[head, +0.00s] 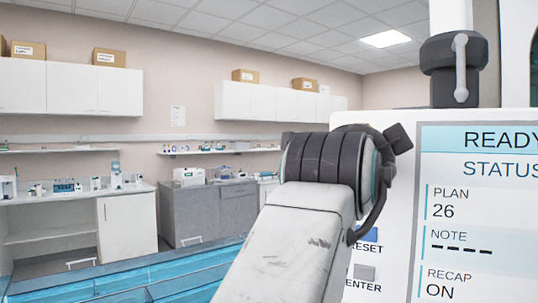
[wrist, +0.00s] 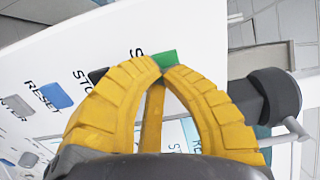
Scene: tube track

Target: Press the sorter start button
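The green button (wrist: 166,58) shows in the wrist view on the white panel (wrist: 88,38), beside a mostly hidden label starting with "S". My gripper (wrist: 164,68) has its yellow fingers drawn together. Their tips overlap the lower edge of the green button in the picture; I cannot tell whether they touch it. In the head view my wrist hides the gripper and the green button. The screen (head: 480,200) there reads "READY" and "STATUS".
Below the green button are a dark button (wrist: 97,75) labelled "STO...", a blue RESET button (wrist: 56,96) and a grey ENTER button (wrist: 19,105). A dark clamp with a grey lever (head: 460,65) stands above the panel. Blue surfacing (head: 130,280) lies at lower left.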

